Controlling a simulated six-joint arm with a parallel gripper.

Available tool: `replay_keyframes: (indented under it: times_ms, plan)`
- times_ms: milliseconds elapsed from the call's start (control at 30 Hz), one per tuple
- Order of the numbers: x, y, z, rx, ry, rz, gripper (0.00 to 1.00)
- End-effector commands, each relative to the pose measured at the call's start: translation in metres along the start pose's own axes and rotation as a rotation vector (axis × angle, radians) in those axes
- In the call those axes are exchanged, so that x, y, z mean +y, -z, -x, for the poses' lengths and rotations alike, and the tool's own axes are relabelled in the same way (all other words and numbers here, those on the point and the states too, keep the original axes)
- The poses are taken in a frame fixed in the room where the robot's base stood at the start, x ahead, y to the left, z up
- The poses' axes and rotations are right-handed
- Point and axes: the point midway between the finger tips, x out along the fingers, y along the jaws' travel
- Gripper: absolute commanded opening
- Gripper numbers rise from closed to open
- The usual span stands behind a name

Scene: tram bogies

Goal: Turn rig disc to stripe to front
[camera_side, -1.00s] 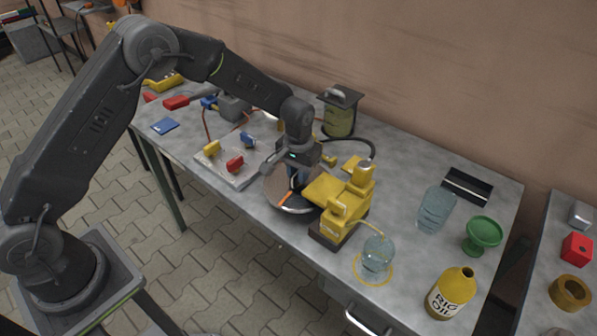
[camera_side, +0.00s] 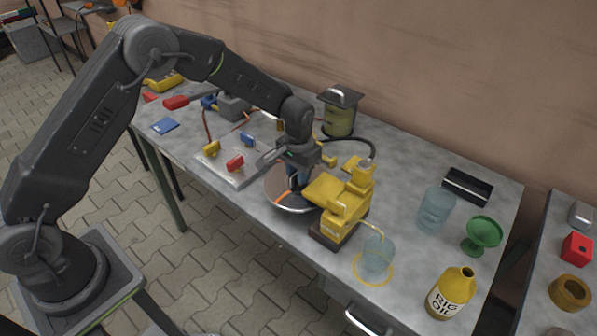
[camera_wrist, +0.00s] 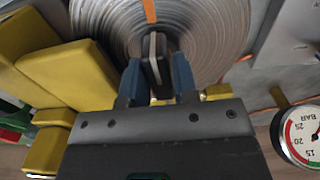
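The rig disc (camera_side: 283,203) is a round grey plate on the bench beside the yellow rig block (camera_side: 340,197). Its orange stripe (camera_side: 281,198) shows on the near-left part of the disc, and in the wrist view the stripe (camera_wrist: 150,10) runs from the hub to the top edge. My gripper (camera_side: 293,183) points down over the disc's middle. In the wrist view its two blue fingers (camera_wrist: 157,75) stand on either side of the dark upright grip (camera_wrist: 153,50) at the hub and appear closed on it. The grip's lower part is hidden.
A board with coloured valves (camera_side: 232,165) lies left of the disc. A glass jar (camera_side: 377,257), a yellow oil bottle (camera_side: 451,293) and a green cup (camera_side: 482,234) stand to the right. A lidded canister (camera_side: 339,115) is behind. A pressure gauge (camera_wrist: 302,135) shows in the wrist view.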

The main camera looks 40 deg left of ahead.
Motion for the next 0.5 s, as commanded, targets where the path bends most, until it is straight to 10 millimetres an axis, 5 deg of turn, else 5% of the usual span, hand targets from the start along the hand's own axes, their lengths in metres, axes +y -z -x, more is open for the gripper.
replay_keyframes:
  times_ms: [200,500]
  plan:
    - [0.0,0.0001,0.0,0.0,0.0,0.001,0.47]
    - [0.0,0.0003,0.0039,0.001,0.0,0.001,0.47]
